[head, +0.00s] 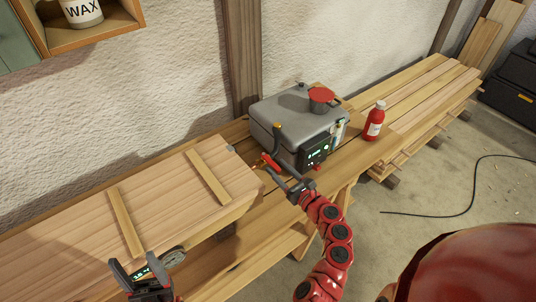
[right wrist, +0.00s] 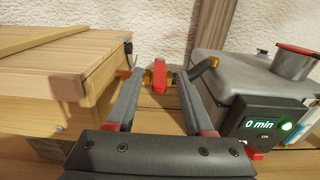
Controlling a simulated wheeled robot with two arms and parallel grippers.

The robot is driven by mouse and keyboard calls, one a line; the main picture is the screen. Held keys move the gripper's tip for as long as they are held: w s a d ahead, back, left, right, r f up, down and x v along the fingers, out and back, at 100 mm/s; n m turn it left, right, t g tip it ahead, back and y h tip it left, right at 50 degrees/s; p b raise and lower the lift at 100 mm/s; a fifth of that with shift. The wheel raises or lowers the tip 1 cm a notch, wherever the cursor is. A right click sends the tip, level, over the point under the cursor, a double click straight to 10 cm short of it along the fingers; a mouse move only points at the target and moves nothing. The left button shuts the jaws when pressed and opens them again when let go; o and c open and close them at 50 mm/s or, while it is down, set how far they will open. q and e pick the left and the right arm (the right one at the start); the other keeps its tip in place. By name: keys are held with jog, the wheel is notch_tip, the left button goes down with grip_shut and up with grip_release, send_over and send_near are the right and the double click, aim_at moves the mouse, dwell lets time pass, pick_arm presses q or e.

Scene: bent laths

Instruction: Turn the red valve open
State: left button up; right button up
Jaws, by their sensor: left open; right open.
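The red valve (right wrist: 159,78) is a small red lever on a brass fitting between the wooden box and the grey steam unit. It also shows in the head view (head: 270,161). In the right wrist view the lever stands roughly upright in the picture, across the fitting. My right gripper (right wrist: 159,82) is open, with one finger on each side of the lever; whether either touches it I cannot tell. It also shows in the head view (head: 279,177). My left gripper (head: 139,266) is open and empty in front of the wooden box, far from the valve.
The wooden box (head: 160,203) fills the bench's left part. The grey unit (head: 290,117) has a display (right wrist: 262,125) reading "0 min" and a red-topped can (head: 321,99). A red bottle (head: 375,121) stands to its right. A dark hose elbow (right wrist: 205,69) rises beside the valve.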

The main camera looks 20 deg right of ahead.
aim_at(268, 158)
jog(key=p+x, duration=0.1)
jog(key=x, duration=0.5)
grip_shut()
dwell(1.4)
